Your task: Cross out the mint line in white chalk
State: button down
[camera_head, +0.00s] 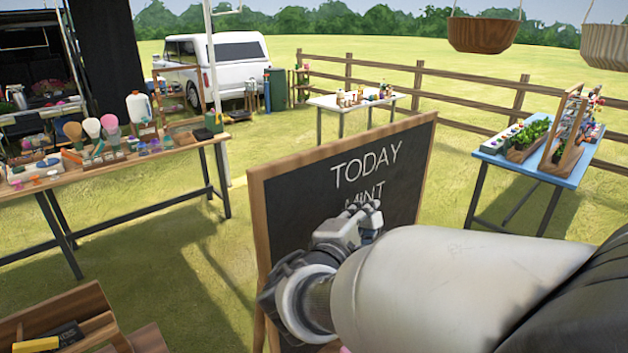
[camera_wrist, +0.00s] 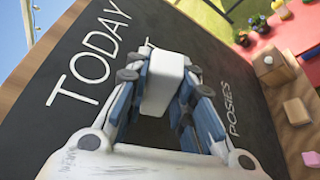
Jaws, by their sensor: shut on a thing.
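The chalkboard (camera_head: 300,215) stands upright in a wooden frame. White lettering reads TODAY (camera_head: 366,163), with MINT (camera_head: 363,194) below it, partly covered by my gripper (camera_head: 368,208). In the wrist view the board (camera_wrist: 60,45) shows TODAY (camera_wrist: 88,58) at left and POSIES (camera_wrist: 232,107) at right; the MINT line between them is mostly hidden. My gripper (camera_wrist: 165,85) is shut on a blocky white piece, apparently the white chalk (camera_wrist: 172,70), in front of the MINT line. I cannot tell if the chalk touches the board. No crossing stroke shows on MINT.
A wooden table (camera_head: 110,165) with brushes and bottles stands at left. A white table (camera_head: 352,103) stands behind the board and a blue table (camera_head: 540,178) with plants at right. A wooden crate (camera_head: 75,315) is at lower left. Pink and tan blocks (camera_wrist: 297,110) lie right in the wrist view.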

jog(key=shift+w+a, duration=0.4)
jog(key=shift+w, duration=0.15)
jog(key=shift+w+d+b, duration=3.5)
jog(key=shift+w+d, duration=1.25)
jog(key=shift+d, duration=1.75)
jog(key=shift+s+a, duration=1.6)
jog(key=shift+a, duration=0.55)
jog(key=shift+s+a, duration=1.6)
jog(key=shift+a, duration=0.6)
jog(key=shift+s+a, duration=1.6)
jog(key=shift+a, duration=0.55)
jog(key=s+d, duration=0.3)
jog(key=s, duration=0.2)
jog(key=shift+d, duration=0.35)
